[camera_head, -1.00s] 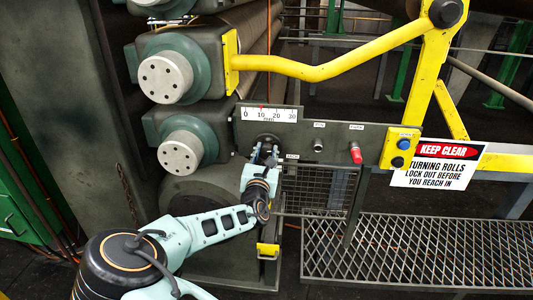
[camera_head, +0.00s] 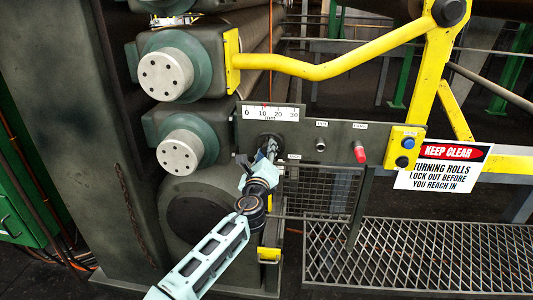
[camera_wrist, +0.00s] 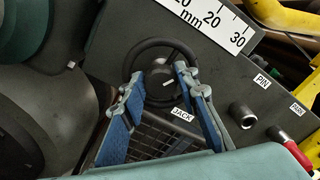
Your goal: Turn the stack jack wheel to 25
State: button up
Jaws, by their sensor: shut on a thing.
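The jack wheel (camera_wrist: 152,45) is a black ring with a dark hub and a small white mark, above the JACK label in the wrist view. It also shows, mostly hidden, in the head view (camera_head: 262,138). My gripper (camera_wrist: 159,75) is shut on the wheel, its two blue-grey fingers on either side of the hub. In the head view my gripper (camera_head: 270,148) reaches the wheel from below. The white mm scale (camera_head: 270,114) above the wheel runs from 0 to 30. Its thin red pointer stands at or slightly past 10; the exact reading is too small to tell.
The PIN knob (camera_head: 320,145) and a red-handled control (camera_head: 359,152) sit right of the wheel on the same panel. A yellow button box (camera_head: 404,147) and a KEEP CLEAR sign (camera_head: 443,166) are farther right. Large rolls stand left, and a mesh step (camera_head: 420,250) lies below.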

jog(key=n, duration=0.4)
jog(key=n+b, duration=0.1)
jog(key=n, duration=0.3)
jog(key=n+b, duration=0.1)
jog(key=n, duration=0.2)
jog(key=shift+f+n, duration=0.4)
jog(key=n+b, duration=0.3)
jog(key=b, duration=0.2)
jog(key=n+b, duration=0.3)
jog(key=b, duration=0.2)
jog(key=n+b, duration=0.3)
jog(key=b, duration=0.2)
jog(key=shift+d+f+n, duration=0.15)
jog(key=shift+d+n, duration=0.1)
jog(key=shift+n, duration=0.15)
jog(key=shift+a+r+n+b, duration=0.1)
jog(key=shift+r+n+b, duration=0.25)
jog(key=shift+b, duration=0.35)
jog(key=o, duration=1.1)
jog(key=shift+f, duration=0.1)
